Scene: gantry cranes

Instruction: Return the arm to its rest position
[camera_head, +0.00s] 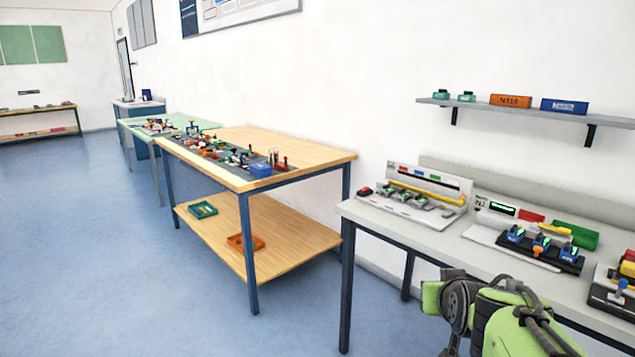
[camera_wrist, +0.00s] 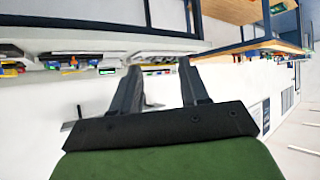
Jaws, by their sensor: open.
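My gripper (camera_wrist: 160,78) shows in the wrist view as two dark fingers standing apart with nothing held between them. It is open. Behind the fingers the room appears upside down, with the white wall and the bench equipment. In the head view my green and grey arm (camera_head: 508,318) is at the lower right, in front of the grey bench (camera_head: 390,228). The gripper's fingers cannot be made out in the head view.
The grey bench carries a white panel unit (camera_head: 425,190), a black unit with small cranes (camera_head: 540,247) and a green block (camera_head: 575,235). A wooden table (camera_head: 290,152) stands further left. A wall shelf (camera_head: 530,112) is above. The blue floor at left is clear.

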